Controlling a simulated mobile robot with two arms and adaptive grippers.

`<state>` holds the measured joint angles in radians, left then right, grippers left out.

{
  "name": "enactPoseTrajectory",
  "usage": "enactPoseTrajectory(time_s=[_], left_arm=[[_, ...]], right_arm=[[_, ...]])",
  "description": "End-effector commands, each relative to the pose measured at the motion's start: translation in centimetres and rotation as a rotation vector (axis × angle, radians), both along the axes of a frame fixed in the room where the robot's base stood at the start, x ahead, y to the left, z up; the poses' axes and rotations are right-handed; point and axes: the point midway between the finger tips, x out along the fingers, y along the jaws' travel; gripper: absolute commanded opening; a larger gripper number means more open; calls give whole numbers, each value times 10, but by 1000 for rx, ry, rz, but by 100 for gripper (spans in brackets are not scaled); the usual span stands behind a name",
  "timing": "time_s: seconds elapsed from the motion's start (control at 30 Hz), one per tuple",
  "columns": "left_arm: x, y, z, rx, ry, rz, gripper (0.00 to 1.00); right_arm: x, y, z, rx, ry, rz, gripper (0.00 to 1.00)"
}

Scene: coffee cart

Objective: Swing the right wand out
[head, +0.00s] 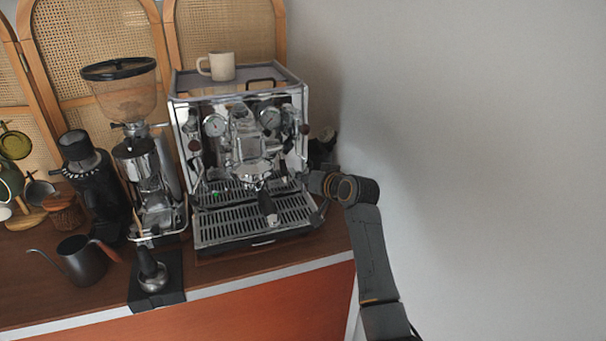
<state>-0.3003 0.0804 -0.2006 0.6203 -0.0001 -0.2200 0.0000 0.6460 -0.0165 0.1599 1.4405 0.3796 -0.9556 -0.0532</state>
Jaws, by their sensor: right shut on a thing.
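The chrome espresso machine (238,135) stands on the wooden counter. My right gripper (314,198) is at the machine's right front side, beside the drip tray (235,226), with its arm coming up from the lower right. It is shut on the right wand. The wand is mostly hidden at the gripper, and its exact angle cannot be told. My left gripper is not in view.
A cream mug (221,66) stands on top of the machine. The grey wall (470,130) is close on the right.

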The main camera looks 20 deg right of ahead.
Motion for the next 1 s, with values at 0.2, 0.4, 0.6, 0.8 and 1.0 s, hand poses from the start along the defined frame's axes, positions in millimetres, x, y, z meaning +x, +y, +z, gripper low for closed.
enactPoseTrajectory(time_s=[0.2,0.4,0.6,0.8,1.0], left_arm=[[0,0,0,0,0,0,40],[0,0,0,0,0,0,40],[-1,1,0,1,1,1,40],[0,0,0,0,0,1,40],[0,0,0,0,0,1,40]], right_arm=[[-1,-1,-4,-1,8,1,25],[-1,0,-2,-1,5,1,25],[-8,-3,2,-2,2,0,25],[-37,-11,12,-3,1,-1,25],[-73,-21,26,-3,2,-1,25]])
